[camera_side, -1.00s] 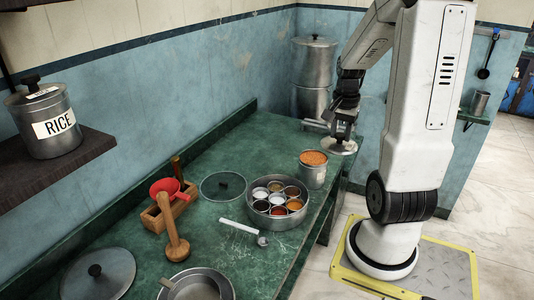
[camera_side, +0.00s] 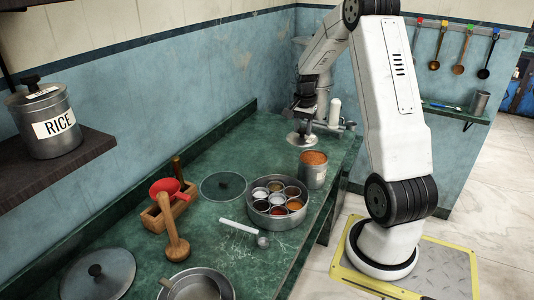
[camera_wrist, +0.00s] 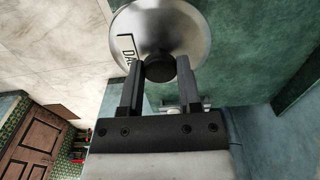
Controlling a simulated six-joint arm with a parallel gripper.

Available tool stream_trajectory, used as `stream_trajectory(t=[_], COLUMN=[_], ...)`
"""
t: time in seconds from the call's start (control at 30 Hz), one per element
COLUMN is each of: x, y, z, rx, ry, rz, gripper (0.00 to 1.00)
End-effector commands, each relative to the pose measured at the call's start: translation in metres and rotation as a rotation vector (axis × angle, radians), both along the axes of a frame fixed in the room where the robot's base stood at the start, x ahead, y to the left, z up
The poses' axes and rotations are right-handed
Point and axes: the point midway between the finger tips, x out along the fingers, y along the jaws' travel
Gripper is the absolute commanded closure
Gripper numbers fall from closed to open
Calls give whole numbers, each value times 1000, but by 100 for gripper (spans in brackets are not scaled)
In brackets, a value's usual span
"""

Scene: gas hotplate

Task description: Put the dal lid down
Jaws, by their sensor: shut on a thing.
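The dal lid (camera_side: 303,139) is a round metal disc with a black knob. My gripper (camera_side: 304,122) is shut on that knob, and the lid hangs beneath it over the back part of the green counter, left of and behind the open canister of orange dal (camera_side: 313,170). I cannot tell if the lid touches the counter. In the wrist view the lid (camera_wrist: 190,22) shows its metal face, a label partly reading "DA", and the knob between the two fingers of my gripper (camera_wrist: 160,66).
A round spice tin (camera_side: 277,219) with several bowls stands left of the canister. A glass lid (camera_side: 223,186) lies flat further left. The green counter (camera_side: 255,150) is bare between the glass lid and the held lid.

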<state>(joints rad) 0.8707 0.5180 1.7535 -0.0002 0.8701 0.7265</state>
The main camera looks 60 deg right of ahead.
Motion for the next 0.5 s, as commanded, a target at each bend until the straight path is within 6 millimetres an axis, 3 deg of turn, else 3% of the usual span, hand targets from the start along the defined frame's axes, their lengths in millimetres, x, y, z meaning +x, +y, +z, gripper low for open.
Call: stream_trajectory(t=[0.3, 0.5], x=[58, 86], y=[-11, -12], z=[-41, -64], rx=[1, 1], ry=[1, 1], rz=[18, 24], gripper=[100, 100])
